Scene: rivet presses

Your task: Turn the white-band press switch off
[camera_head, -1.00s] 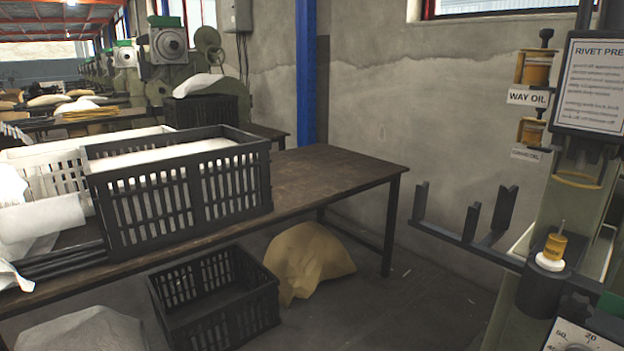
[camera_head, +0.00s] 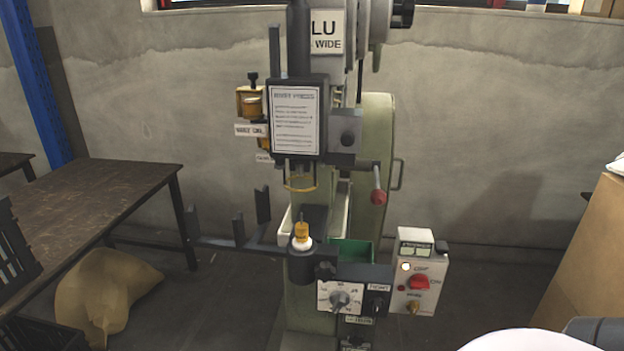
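A green rivet press (camera_head: 375,150) stands in the middle of the head view. A pale control box (camera_head: 432,265) is mounted at its lower right. The box carries a red switch knob (camera_head: 419,283), with OFF lettered above it and ON to its right. The knob seems turned toward ON, but it is too small to be sure. A small lamp (camera_head: 407,266) at its upper left looks bright. A white ring (camera_head: 301,244) sits under the yellow piece on the press's lower post. Neither gripper is in view.
A dark table (camera_head: 110,190) stands at the left with a tan sack (camera_head: 107,290) on the floor beneath it. Black prongs (camera_head: 238,228) stick out left of the press. A red-knobbed lever (camera_head: 379,197) is above the box. A brown carton (camera_head: 590,265) stands at the right.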

